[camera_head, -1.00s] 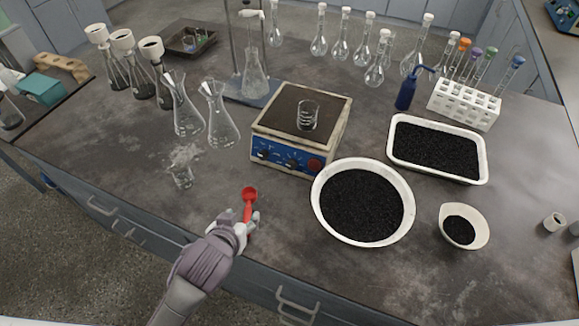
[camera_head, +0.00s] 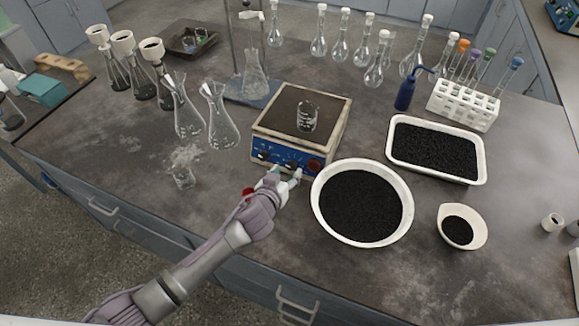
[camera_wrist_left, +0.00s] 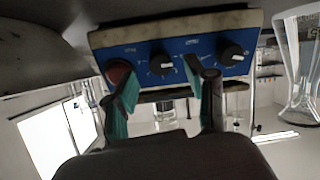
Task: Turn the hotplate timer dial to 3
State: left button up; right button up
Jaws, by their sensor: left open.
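The hotplate (camera_head: 262,130) has a blue front panel with two black dials and a red button (camera_head: 315,164). In the left wrist view, turned over, the red button (camera_wrist_left: 118,70) is at left, the middle dial (camera_wrist_left: 162,64) beside it and another dial (camera_wrist_left: 231,54) at right. The labels are too small to tell which is the timer. My left gripper (camera_head: 286,174) is at the panel, and its open fingers (camera_wrist_left: 168,84) are on either side below the middle dial in the wrist view. I cannot tell whether they touch it. My right gripper is not in view.
A glass beaker (camera_head: 307,117) stands on the hotplate. A white bowl of black grains (camera_head: 318,212) is just right of my gripper. A red scoop (camera_head: 248,191) is partly hidden behind my left wrist. Flasks (camera_head: 222,130) stand to the left.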

aim_at(290, 167)
pick_arm(q)
jog(key=shift+x, duration=1.7)
grip_shut()
